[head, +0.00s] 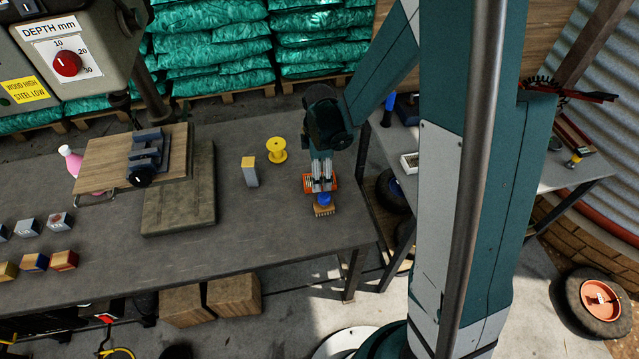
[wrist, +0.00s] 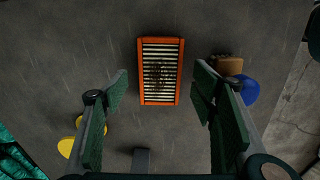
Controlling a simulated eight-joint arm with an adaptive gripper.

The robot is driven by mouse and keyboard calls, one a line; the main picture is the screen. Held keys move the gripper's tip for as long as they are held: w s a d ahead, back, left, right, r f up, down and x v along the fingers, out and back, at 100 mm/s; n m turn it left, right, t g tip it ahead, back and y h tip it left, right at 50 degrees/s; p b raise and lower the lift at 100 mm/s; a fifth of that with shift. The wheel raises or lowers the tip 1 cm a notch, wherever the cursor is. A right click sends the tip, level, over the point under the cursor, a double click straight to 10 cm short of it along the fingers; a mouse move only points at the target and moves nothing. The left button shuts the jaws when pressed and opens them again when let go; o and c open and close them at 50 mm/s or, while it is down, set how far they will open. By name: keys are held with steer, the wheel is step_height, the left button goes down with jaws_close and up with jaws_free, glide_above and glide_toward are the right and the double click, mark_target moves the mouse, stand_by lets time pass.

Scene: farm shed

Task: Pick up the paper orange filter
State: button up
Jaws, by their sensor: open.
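The paper orange filter (wrist: 160,72) lies flat on the grey table, with an orange frame and pale pleats. In the wrist view it sits between and just beyond my open fingers. In the head view the filter (head: 334,182) is partly hidden behind my gripper (head: 322,186), which hangs above it. My gripper also shows in the wrist view (wrist: 160,82), its two green-padded fingers spread wide with nothing between them. I cannot tell the exact height of the fingertips above the filter.
A brush (head: 324,210) with a blue knob (wrist: 244,90) lies close beside the filter, near my right finger in the wrist view. A yellow spool (head: 277,150) and a grey-and-yellow block (head: 250,171) stand to the left. The table edge (head: 372,228) is near on the right.

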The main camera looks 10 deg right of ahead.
steer(key=shift+f, duration=1.2)
steer(key=c, duration=1)
